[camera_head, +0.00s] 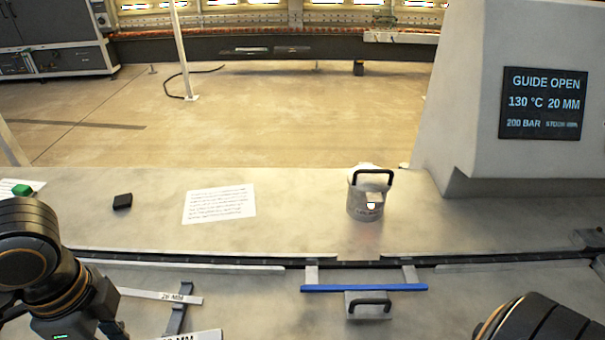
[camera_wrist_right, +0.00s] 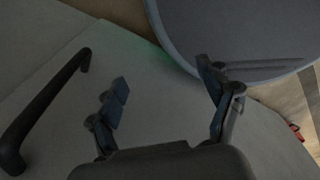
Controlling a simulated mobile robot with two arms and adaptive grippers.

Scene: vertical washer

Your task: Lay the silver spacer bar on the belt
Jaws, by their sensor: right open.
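A second pale labelled bar (camera_head: 207,336) is cut off by the bottom edge. The belt (camera_head: 240,260) is probably the dark strip running across the picture; no bar is seen lying on it. In the right wrist view my right gripper (camera_wrist_right: 163,80) is open and empty, fingers apart over a grey surface.
A blue bar on brackets (camera_head: 340,289) with a black handle below sits at the strip's near side. A grey canister (camera_head: 360,205) with a black handle, a paper sheet (camera_head: 219,204) and a black block (camera_head: 122,201) stand beyond. A dark handle (camera_wrist_right: 42,112) is left of my right gripper.

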